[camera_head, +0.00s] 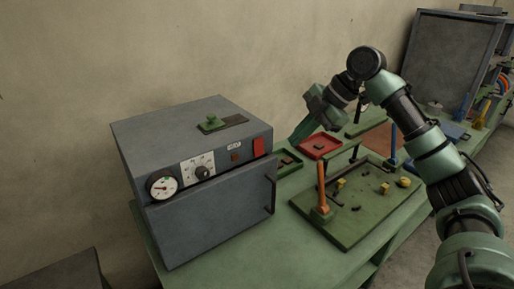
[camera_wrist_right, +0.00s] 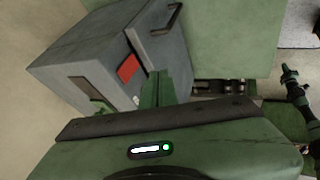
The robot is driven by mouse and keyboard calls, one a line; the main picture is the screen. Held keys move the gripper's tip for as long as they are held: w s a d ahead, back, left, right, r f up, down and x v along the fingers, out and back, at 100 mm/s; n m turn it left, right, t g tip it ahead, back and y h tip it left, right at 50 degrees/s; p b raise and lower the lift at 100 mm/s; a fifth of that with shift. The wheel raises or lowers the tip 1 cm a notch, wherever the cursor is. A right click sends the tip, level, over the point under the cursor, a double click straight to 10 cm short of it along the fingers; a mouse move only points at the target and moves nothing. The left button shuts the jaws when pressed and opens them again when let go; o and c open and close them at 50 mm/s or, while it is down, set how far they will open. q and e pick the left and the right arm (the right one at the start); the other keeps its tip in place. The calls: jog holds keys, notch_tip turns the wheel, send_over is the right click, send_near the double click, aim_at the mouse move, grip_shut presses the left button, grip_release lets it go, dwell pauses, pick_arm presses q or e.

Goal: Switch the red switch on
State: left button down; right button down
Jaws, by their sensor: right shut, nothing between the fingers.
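The red switch (camera_head: 259,147) is a red rectangular piece at the upper right of the front of a grey box (camera_head: 205,227), above its door. It also shows in the right wrist view (camera_wrist_right: 128,67), just left of my fingers and on the box's front face. My right gripper (camera_head: 294,140) is shut and empty, to the right of the red switch and apart from it in the head view. Its closed green fingers also show in the right wrist view (camera_wrist_right: 157,84). No left gripper can be made out.
The box front also carries a gauge (camera_head: 162,185), a knob (camera_head: 202,173) and a door handle (camera_head: 273,197). A green board with pegs (camera_head: 345,230) and a red tray (camera_head: 319,146) stand to the right on the green table (camera_head: 205,272). A wall is behind.

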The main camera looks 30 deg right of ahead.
aim_at(259, 147)
jog(key=shift+d+r, duration=0.3)
jog(key=shift+r, duration=0.55)
jog(key=w+a+f+p, duration=0.4)
jog(key=w+f, duration=0.4)
jog(key=shift+a+f, duration=0.15)
jog(key=shift+f, duration=0.25)
